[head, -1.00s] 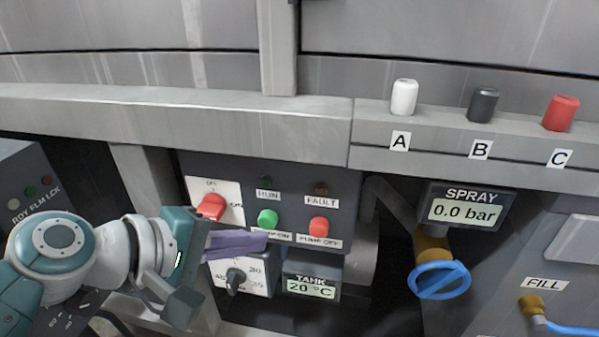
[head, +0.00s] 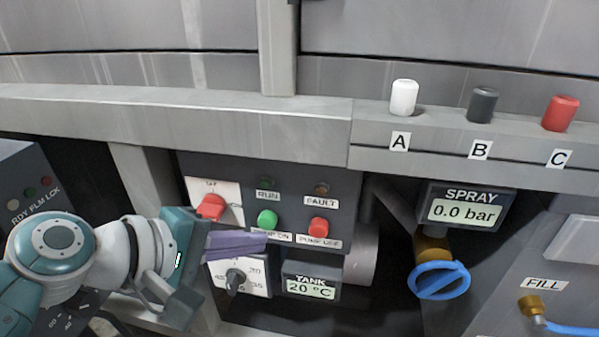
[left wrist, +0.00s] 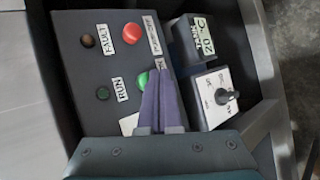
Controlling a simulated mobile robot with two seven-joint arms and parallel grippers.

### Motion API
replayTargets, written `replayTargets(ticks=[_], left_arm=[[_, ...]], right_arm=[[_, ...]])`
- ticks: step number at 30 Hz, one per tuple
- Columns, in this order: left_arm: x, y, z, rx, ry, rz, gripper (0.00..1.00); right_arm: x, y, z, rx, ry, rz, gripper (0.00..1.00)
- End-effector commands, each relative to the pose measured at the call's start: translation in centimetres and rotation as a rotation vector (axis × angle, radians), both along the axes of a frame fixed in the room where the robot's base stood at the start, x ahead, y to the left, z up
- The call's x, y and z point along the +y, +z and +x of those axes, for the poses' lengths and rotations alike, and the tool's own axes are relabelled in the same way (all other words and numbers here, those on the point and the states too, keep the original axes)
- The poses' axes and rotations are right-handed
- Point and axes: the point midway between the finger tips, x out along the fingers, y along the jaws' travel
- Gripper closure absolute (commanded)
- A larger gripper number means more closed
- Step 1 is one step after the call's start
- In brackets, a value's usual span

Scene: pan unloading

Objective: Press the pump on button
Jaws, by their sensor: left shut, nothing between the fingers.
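The green pump on button (head: 267,219) is on the grey control panel (head: 345,195), left of the red pump off button (head: 318,227). My left gripper (head: 266,241) is shut and empty, its purple fingers pointing right, with the tips just below the green button and over part of its label. In the left wrist view, the fingertips (left wrist: 160,74) are beside the green button (left wrist: 142,80), partly covering its label. I cannot tell whether they touch the panel. The RUN lamp (head: 267,184) looks dark. My right gripper is not in view.
A red rotary switch (head: 210,207) is left of the green button. A black knob (head: 235,279) and a TANK display (head: 310,287) reading 20 °C are below. The SPRAY display (head: 463,207) and a blue valve handle (head: 439,280) are to the right. A ledge (head: 180,118) runs above.

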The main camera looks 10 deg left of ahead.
Motion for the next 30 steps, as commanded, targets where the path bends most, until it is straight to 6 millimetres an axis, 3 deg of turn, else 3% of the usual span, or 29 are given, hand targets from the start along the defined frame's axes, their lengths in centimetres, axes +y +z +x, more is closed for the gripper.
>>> replayTargets(ticks=[30], left_arm=[[-0.02,-0.01,0.89,0.0,0.0,0.0,1.0]], right_arm=[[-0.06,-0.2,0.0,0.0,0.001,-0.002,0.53]])
